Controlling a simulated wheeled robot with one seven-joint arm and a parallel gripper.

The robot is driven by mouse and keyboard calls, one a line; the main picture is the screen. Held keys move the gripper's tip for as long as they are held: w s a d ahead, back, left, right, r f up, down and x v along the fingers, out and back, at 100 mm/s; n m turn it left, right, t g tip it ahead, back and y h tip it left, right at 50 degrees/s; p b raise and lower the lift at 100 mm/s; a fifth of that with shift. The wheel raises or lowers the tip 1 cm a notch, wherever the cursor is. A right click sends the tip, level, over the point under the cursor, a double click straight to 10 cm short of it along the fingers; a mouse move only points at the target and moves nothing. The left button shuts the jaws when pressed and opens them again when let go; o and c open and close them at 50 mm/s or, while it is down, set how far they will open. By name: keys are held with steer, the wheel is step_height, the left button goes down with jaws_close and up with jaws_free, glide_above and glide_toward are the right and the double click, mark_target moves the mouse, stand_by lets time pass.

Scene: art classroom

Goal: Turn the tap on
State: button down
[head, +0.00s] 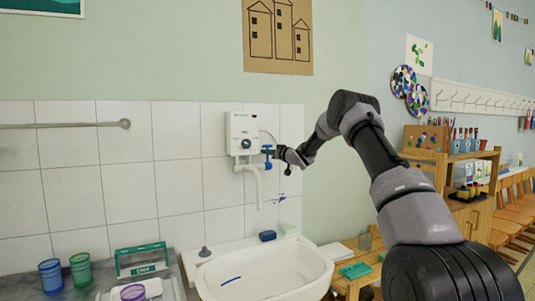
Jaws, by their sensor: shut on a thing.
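A white water heater box (242,127) hangs on the tiled wall, with a dark round knob on its front. A small blue tap (267,165) sits at its lower right, and a white spout pipe (259,188) curves down from below the box. My gripper (274,152) reaches in from the right and is shut on the tap's blue part. The fingers hide some of the tap, so the exact grip and the handle's angle are hard to tell. No water stream shows below the spout.
A white sink (265,276) stands below, with a blue sponge (267,236) on its back edge. Coloured cups (51,275) and a green rack (141,260) are on the left counter. A wooden shelf (468,205) and chairs stand to the right. A towel rail (65,125) is on the wall.

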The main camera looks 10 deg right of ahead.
steer(key=shift+s+d+f, duration=0.15)
steer(key=shift+s, duration=0.05)
steer(key=shift+s+d+f+n+t+y, duration=0.15)
steer(key=shift+s+t+y, duration=0.15)
steer(key=shift+t, duration=0.2)
steer(key=shift+s+d+r+n+t+y, duration=0.15)
steer(key=shift+s+t+y, duration=0.1)
steer(key=shift+t, duration=0.25)
steer(key=shift+s+a+f, duration=0.1)
steer(key=shift+s+f, duration=0.05)
steer(key=shift+s, duration=0.2)
steer(key=c, duration=0.9)
jaws_free()
steer(key=shift+o, duration=0.2)
steer(key=v, duration=1)
steer(key=shift+s+d, duration=0.2)
steer(key=shift+s, duration=0.1)
